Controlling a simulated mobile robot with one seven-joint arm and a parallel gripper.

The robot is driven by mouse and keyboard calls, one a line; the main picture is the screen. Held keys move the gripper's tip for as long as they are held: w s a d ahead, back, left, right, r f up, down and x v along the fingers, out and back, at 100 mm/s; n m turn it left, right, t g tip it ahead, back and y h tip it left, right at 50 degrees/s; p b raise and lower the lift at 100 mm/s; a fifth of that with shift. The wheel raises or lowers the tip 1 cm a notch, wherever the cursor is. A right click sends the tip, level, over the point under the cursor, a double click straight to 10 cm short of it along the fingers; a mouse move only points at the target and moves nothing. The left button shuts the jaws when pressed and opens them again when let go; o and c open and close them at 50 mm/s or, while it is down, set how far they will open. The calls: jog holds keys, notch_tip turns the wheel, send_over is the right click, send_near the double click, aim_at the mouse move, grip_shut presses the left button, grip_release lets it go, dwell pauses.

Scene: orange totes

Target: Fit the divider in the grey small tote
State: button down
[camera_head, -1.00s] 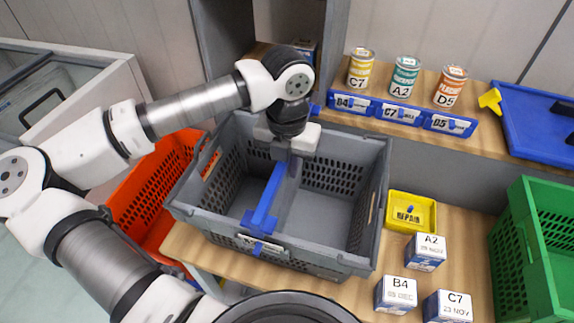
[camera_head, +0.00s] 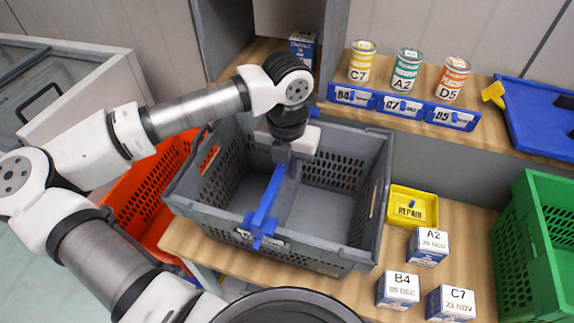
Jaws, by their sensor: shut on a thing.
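The grey small tote (camera_head: 376,205) stands on the wooden bench in the middle of the view, open at the top. The blue divider (camera_head: 268,200) runs from front to back across the tote opening, a little left of its middle. Its wider front end (camera_head: 257,228) is at the tote's front rim. I cannot tell whether it is seated there or just above. My gripper (camera_head: 290,160) is shut on the divider's back part, over the rear half of the tote. The fingers and wrist hide the divider's far end.
A yellow repair bin (camera_head: 412,207) and several small boxes (camera_head: 428,247) stand right of the tote. Cans (camera_head: 406,70) stand behind on a shelf with blue label holders (camera_head: 405,106). An orange tote (camera_head: 140,205) is left, a green crate (camera_head: 540,245) right.

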jog(key=c, duration=1.4)
grip_release()
jog(key=shift+o, duration=0.2)
jog(key=shift+r+p, duration=0.95)
jog(key=shift+p, duration=0.15)
notch_tip(320, 180, up, 11)
jog(key=shift+r+b, duration=0.15)
jog(key=shift+b, duration=1.05)
jog(key=shift+s, duration=0.1)
